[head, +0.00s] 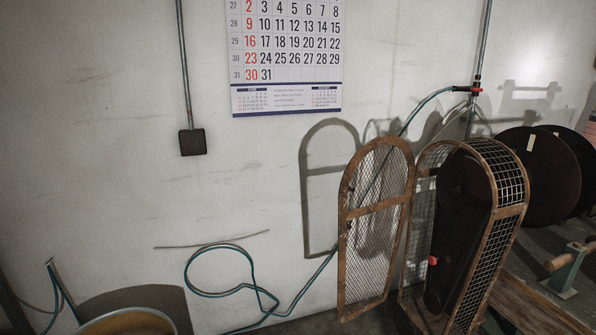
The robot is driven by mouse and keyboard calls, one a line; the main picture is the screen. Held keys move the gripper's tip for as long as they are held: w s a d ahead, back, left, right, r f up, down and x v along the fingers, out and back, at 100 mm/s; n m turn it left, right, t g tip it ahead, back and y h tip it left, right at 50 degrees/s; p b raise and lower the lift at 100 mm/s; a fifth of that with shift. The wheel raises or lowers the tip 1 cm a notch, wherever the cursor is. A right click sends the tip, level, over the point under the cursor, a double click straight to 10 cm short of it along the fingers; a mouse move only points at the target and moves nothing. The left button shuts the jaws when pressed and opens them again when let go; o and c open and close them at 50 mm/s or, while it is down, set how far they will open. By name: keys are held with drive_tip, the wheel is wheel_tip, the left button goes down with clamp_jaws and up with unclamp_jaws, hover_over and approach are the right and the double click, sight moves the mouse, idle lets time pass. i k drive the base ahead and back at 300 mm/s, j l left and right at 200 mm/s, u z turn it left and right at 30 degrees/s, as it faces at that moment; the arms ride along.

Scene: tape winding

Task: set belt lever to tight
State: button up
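A rusty mesh belt guard (509,205) stands at the right in the head view, with its mesh door (367,240) swung open to the left. Inside it is a dark, long belt housing or drive (462,215). A small red piece (432,261) shows low on its left side; it may be the belt lever's end, but its setting cannot be told. A green stand with a wooden handle (557,263) is at the right edge; I cannot tell whether it is a lever. My gripper is not in view.
Large dark discs (538,175) stand right of the guard. A round rim (130,318) is at lower left. A calendar (287,55) hangs on the wall.

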sight(445, 261)
drive_tip(key=i+j+z, duration=0.3)
drive_tip(key=i+j, duration=0.3)
drive_tip(key=i+j+z, duration=0.15)
drive_tip(key=i+j, duration=0.15)
drive_tip(key=i+j+z, duration=0.15)
drive_tip(key=j, duration=0.25)
drive_tip(key=i+j+z, duration=0.15)
drive_tip(key=i+j, duration=0.2)
drive_tip(key=i+j+z, duration=0.15)
drive_tip(key=j, duration=0.35)
drive_tip(key=i, duration=0.05)
